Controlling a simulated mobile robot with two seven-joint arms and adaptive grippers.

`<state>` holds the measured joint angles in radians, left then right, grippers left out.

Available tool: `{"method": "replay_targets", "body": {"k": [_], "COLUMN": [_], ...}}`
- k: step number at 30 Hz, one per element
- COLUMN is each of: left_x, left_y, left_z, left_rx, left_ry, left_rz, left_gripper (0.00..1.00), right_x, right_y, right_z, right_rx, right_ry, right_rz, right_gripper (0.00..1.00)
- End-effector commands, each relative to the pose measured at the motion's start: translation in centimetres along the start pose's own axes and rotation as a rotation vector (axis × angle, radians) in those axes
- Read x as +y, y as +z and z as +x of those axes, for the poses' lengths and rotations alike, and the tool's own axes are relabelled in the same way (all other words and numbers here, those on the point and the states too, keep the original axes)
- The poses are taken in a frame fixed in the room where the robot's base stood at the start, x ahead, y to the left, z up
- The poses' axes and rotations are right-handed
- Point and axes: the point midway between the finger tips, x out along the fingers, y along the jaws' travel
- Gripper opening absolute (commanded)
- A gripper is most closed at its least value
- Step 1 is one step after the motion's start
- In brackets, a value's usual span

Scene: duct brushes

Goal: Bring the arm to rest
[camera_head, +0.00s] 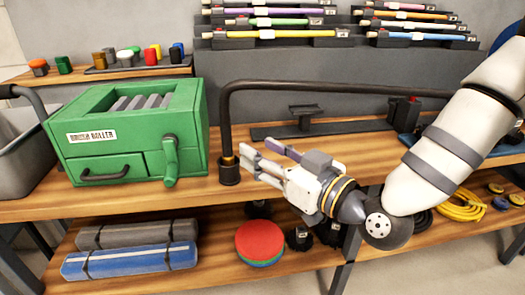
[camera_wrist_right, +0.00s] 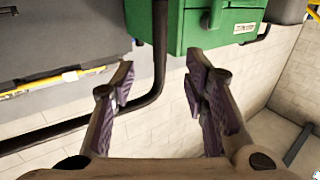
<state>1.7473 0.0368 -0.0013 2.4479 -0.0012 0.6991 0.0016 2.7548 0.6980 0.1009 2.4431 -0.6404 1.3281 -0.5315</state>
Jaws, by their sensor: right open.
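My right gripper (camera_head: 262,161) is open and empty in the head view, held in front of the bench beside the black bent rail. Its arm comes in from the right. The right wrist view shows its two fingers (camera_wrist_right: 160,85) spread apart with purple inner pads and nothing between them. My left gripper is not in view.
A green crank box (camera_head: 75,160) stands on the wooden bench, left of the gripper. A black bent rail (camera_head: 300,86) rises close behind the fingers. Brushes (camera_head: 285,34) rest on stepped racks behind.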

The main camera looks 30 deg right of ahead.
Motion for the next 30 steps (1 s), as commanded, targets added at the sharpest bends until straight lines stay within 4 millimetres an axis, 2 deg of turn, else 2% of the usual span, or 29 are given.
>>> {"method": "replay_targets", "body": {"k": [5, 6, 8, 11, 12, 14, 15, 17, 18, 19, 21, 24, 27, 30], "left_x": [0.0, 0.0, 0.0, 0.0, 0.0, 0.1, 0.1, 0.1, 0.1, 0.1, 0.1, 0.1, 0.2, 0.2], "left_y": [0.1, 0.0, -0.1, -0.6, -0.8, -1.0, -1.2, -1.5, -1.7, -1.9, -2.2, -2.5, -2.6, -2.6], "left_z": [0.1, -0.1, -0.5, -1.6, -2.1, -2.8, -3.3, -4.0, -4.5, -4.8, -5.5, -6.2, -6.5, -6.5], "left_rx": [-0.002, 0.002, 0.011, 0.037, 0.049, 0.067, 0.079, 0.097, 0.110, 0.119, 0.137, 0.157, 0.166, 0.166], "left_ry": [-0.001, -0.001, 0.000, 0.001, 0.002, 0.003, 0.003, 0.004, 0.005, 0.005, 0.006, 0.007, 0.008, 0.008], "left_rz": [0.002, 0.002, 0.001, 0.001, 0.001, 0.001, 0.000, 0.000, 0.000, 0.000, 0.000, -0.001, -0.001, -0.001], "left_gripper": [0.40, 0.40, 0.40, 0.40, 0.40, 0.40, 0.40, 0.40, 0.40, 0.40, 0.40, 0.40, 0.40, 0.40], "right_x": [-0.1, -0.2, -0.8, -2.6, -3.4, -4.6, -5.4, -6.5, -7.2, -7.8, -8.8, -9.7, -10.3, -10.5], "right_y": [0.1, 0.9, 3.5, 11.0, 14.4, 18.9, 21.6, 25.0, 26.7, 27.8, 29.5, 30.4, 30.6, 30.6], "right_z": [-0.5, -0.6, -1.1, -4.0, -6.0, -9.7, -12.6, -17.4, -20.8, -23.3, -28.9, -35.2, -38.9, -40.1], "right_rx": [-0.003, -0.032, -0.125, -0.404, -0.537, -0.731, -0.860, -1.049, -1.170, -1.256, -1.436, -1.626, -1.734, -1.771], "right_ry": [-0.001, -0.004, -0.014, -0.027, -0.025, -0.014, -0.001, 0.027, 0.050, 0.070, 0.120, 0.187, 0.232, 0.250], "right_rz": [0.000, 0.006, 0.025, 0.088, 0.120, 0.164, 0.191, 0.227, 0.247, 0.260, 0.282, 0.296, 0.300, 0.302], "right_gripper": [0.41, 0.41, 0.41, 0.41, 0.41, 0.41, 0.41, 0.41, 0.41, 0.41, 0.41, 0.41, 0.41, 0.41]}}
